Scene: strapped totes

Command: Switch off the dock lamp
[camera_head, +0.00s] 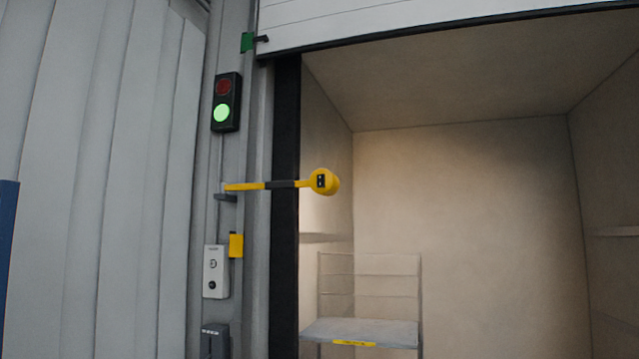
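The dock lamp (331,182) is a round yellow head on a yellow and dark jointed arm that reaches right from the door frame, across the dark seal and in front of the opening. A small black plate with light marks, possibly a switch, shows on the head's near side. The lamp's front faces away from me, so I cannot see its bulb. A warm bright patch lies on the container's inner walls beyond it. My gripper is not in view.
A signal light (226,102) on the post shows green. Below are a white control box (215,272), a yellow tag (236,245) and a dark grey box (215,342). A wheeled shelf or cart (365,331) stands inside the opening. A raised door (400,22) hangs above.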

